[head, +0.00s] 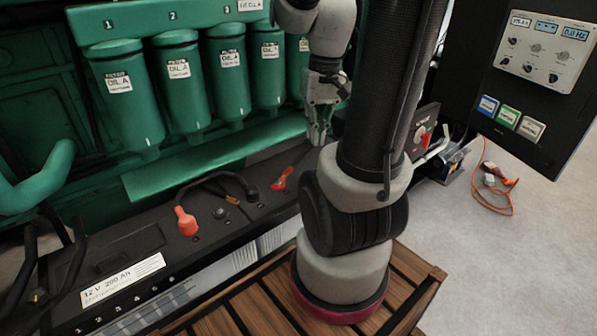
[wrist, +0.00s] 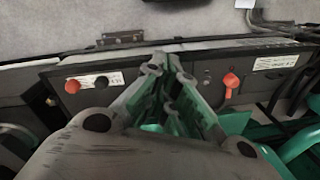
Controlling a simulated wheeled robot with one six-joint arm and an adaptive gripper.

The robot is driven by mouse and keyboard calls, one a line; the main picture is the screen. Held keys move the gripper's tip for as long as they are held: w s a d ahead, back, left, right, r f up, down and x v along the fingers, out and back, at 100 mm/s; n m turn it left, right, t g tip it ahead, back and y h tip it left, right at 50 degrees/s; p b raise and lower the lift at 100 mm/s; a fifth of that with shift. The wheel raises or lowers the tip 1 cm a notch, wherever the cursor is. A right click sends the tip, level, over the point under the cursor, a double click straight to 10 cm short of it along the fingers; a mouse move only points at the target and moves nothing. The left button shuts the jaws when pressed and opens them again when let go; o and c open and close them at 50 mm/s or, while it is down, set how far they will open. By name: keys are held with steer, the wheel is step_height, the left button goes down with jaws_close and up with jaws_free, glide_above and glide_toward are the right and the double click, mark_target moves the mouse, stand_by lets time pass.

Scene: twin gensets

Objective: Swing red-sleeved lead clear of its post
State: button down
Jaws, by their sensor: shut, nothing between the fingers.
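The red sleeve (head: 186,222) stands on the black battery top in the left half of the head view, at the end of a black lead (head: 215,178) that arches back to the right. Its post is hidden or cannot be told apart. A red sleeve, apparently the same one, shows right of the fingers in the wrist view (wrist: 231,80). My gripper (head: 318,143) points down above the battery's far right part, well apart from the sleeve. Its fingers are together and empty; they also fill the middle of the wrist view (wrist: 160,62).
Green oil filters (head: 130,95) overhang the back of the battery. A red-handled item (head: 282,180) lies on the battery top between sleeve and gripper. A wooden slatted platform (head: 225,318) is in front.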

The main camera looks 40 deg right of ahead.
mark_target(292, 166)
steer(key=w+d+f+n+t, duration=0.2)
steer(key=w+d+f+n, duration=0.2)
steer(key=w+d+f, duration=0.3)
steer(key=w+d+f+n+t, duration=0.1)
steer(key=w+d+f+n, duration=0.4)
steer(key=f, duration=0.4)
steer(key=x, duration=1)
steer(key=shift+s+f, duration=0.15)
steer(key=shift+s, duration=0.15)
steer(key=shift+w+a, duration=0.2)
steer(key=shift+w, duration=0.4)
steer(key=shift+w+a, duration=0.2)
steer(key=shift+w, duration=0.35)
steer(key=shift+w+a+f+m, duration=0.15)
steer(key=shift+w+m, duration=0.15)
steer(key=shift+w, duration=0.25)
